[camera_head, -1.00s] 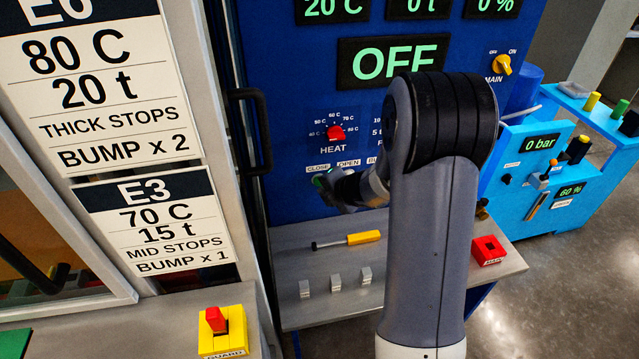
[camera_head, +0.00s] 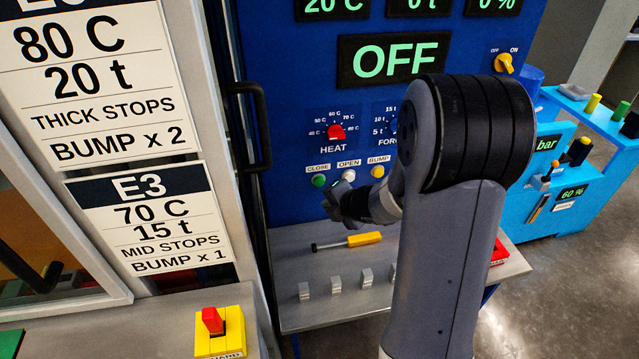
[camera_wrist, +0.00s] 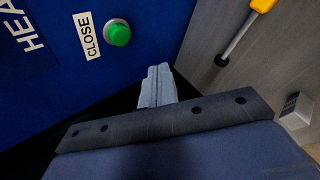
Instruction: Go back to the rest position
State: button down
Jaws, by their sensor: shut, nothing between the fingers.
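My gripper (camera_head: 338,200) is in front of the lower part of the blue press panel (camera_head: 285,100), below the button row. In the wrist view my gripper (camera_wrist: 158,78) is shut and empty, its fingers together. The green CLOSE button (camera_head: 319,181) shows left of it in the head view, and the CLOSE button also shows in the wrist view (camera_wrist: 118,33), apart from the fingers. The OPEN button (camera_head: 348,175) and the yellow BUMP button (camera_head: 378,171) are just above and to the right of it. My arm hides part of the panel.
A red block (camera_head: 499,252) is partly behind my arm. A yellow guard switch box (camera_head: 234,335) stands front left. A light-blue unit (camera_head: 545,200) stands at right.

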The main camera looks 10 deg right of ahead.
jog(key=shift+s+b, duration=0.65)
jog(key=shift+s, duration=1.25)
